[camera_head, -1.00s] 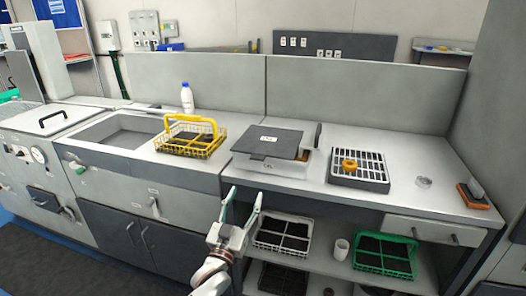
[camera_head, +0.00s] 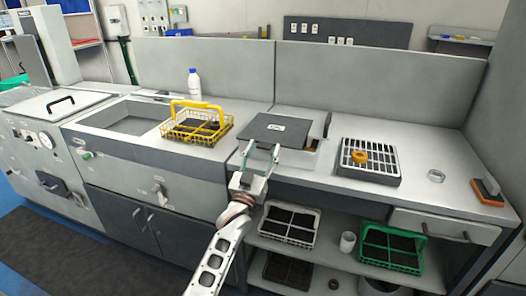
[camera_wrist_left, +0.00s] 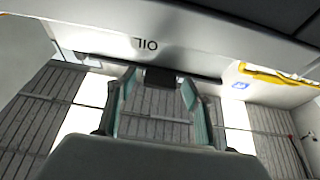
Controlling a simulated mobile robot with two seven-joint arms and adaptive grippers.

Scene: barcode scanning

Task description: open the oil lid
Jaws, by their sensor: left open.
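The oil box (camera_head: 298,161) is pale and stands on the counter at the middle of the head view. Its flat dark grey lid (camera_head: 262,127) bears a small white label and lies shut on top. In the left wrist view the pale front face (camera_wrist_left: 190,47) carries the word OIL, upside down. My left gripper (camera_head: 261,149) is open at the box's front left, its fingertips near the lid's front edge. In the left wrist view a small dark block (camera_wrist_left: 160,78) shows between the fingertips (camera_wrist_left: 158,84); I cannot tell whether they touch it. My right gripper is not in view.
A yellow basket (camera_head: 197,129) and a white bottle (camera_head: 194,84) stand left of the box. A grey rack (camera_head: 370,177) with an orange ring (camera_head: 359,157) is at right. White (camera_head: 289,225) and green (camera_head: 391,247) baskets sit on the shelf below.

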